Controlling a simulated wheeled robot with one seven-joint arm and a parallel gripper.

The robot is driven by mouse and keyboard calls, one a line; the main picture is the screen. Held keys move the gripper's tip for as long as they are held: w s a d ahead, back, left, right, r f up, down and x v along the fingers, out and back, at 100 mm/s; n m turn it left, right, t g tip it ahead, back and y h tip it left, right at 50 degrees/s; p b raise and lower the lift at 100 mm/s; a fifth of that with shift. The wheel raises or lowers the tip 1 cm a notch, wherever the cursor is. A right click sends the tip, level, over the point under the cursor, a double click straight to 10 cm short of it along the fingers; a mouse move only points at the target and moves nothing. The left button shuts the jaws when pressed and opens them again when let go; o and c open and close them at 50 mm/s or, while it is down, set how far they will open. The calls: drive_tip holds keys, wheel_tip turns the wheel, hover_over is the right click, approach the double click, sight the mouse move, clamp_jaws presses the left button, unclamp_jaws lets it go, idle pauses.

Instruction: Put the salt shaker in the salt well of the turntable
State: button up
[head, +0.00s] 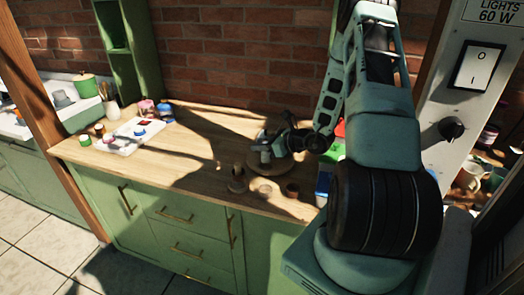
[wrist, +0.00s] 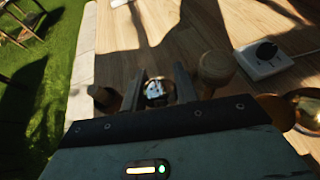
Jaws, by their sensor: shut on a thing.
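My gripper (head: 267,148) is over the wooden turntable (head: 272,171) near the right end of the counter. It is shut on a small pale shaker, the salt shaker (head: 265,157), which looks roughly upright. In the wrist view the shaker (wrist: 157,90) shows a shiny, dark-dotted top between the two fingers (wrist: 159,88). I cannot tell whether its base touches the turntable or sits in a well. My arm and gripper hide part of the turntable, and the salt well cannot be made out.
A small wooden item (head: 238,181) and a brown cup (head: 291,190) stand in front of the turntable. A white tray with small pots (head: 124,145) lies at the left. A white box with a black knob (wrist: 265,58) shows in the wrist view. The counter's middle is clear.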

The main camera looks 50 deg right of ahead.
drive_tip(key=shift+f, duration=1.35)
drive_tip(key=shift+f, duration=0.15)
drive_tip(key=o, duration=1)
